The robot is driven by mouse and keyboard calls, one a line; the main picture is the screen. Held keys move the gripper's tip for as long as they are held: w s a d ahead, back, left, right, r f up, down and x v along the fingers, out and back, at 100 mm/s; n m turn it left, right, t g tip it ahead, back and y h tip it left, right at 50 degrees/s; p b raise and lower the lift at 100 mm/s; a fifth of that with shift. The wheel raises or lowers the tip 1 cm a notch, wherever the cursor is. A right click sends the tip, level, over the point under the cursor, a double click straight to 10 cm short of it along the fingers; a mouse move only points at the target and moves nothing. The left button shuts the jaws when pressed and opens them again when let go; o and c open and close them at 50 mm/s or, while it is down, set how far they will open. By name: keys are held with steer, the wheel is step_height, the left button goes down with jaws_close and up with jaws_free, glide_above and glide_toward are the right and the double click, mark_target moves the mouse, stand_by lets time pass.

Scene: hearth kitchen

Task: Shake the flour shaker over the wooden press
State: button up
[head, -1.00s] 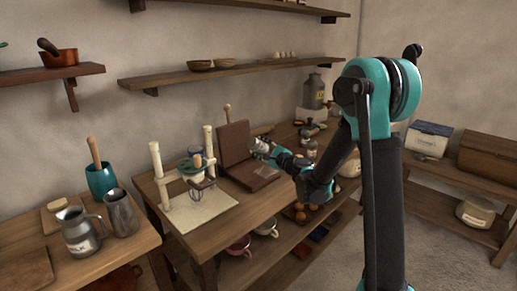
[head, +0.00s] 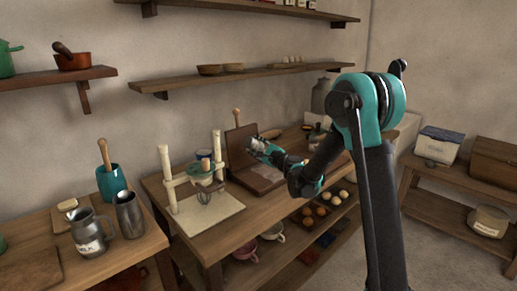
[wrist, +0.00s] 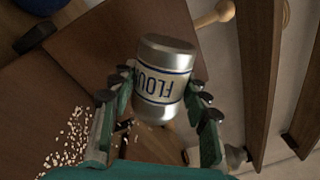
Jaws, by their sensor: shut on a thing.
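The flour shaker (wrist: 167,62) is a silver metal can with a cream label reading FLOUR, which shows upside down in the wrist view. My gripper (wrist: 160,90) is shut on it, with teal and black fingers on both sides of the can. In the head view my gripper (head: 262,145) holds the small shaker above the wooden press. The press is open, with its dark brown panel (head: 238,148) standing up and its flat base (head: 254,180) lying on the table. White specks (wrist: 66,145) lie scattered on brown wood at the lower left of the wrist view.
A cream-posted stand with a whisk (head: 203,195) is left of the press on a pale board. Metal jugs (head: 90,232) and a teal crock (head: 111,180) stand on the left table.

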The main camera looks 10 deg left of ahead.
steer(key=shift+s+a, duration=0.15)
steer(key=shift+a, duration=0.45)
steer(key=shift+w+d, duration=0.2)
steer(key=shift+d, duration=0.3)
steer(key=shift+s+a, duration=2.5)
steer(key=shift+s, duration=0.75)
steer(key=v, duration=0.8)
steer(key=shift+w+d, duration=0.3)
steer(key=shift+d, duration=0.1)
steer(key=shift+r, duration=0.1)
